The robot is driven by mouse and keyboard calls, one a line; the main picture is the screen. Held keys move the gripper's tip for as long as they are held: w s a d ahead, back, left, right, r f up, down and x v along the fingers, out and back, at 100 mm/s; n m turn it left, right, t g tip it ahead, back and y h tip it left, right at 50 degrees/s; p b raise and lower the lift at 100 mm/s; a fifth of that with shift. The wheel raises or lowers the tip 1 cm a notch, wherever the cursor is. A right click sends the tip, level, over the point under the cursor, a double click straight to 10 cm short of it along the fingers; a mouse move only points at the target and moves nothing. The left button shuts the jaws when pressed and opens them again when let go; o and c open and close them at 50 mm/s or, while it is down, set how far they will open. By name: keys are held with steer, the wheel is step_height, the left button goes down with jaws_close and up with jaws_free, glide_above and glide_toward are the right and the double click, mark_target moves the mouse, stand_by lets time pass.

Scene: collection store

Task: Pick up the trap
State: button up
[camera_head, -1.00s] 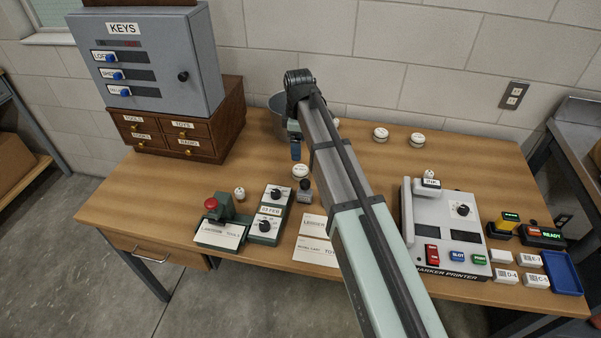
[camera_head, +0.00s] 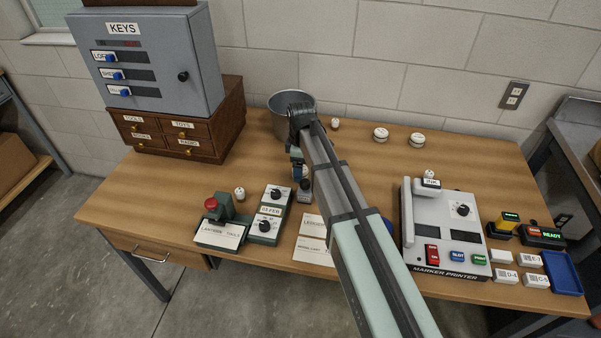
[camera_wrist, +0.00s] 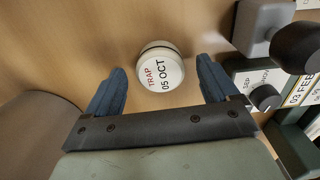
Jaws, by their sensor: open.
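The trap (camera_wrist: 160,68) is a small round white pot with a dark band near its rim, and its top reads "TRAP 05 OCT". In the wrist view it sits on the wooden table, between and slightly beyond the two blue fingertips of my gripper (camera_wrist: 161,72). The fingers are apart and nothing is held. In the head view my gripper (camera_head: 299,170) hangs low over the table and mostly hides the trap. I cannot tell the exact height of the fingers above the table.
A dark green stamping device with dials (camera_head: 268,224) stands close to the right in the wrist view. A grey metal bucket (camera_head: 281,103) is behind my gripper. Several other small white pots (camera_head: 381,134) stand at the back. A marker printer (camera_head: 446,236) is at right.

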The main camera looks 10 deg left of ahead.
steer(key=shift+f, duration=0.8)
steer(key=shift+c, duration=0.2)
steer(key=c, duration=1.1)
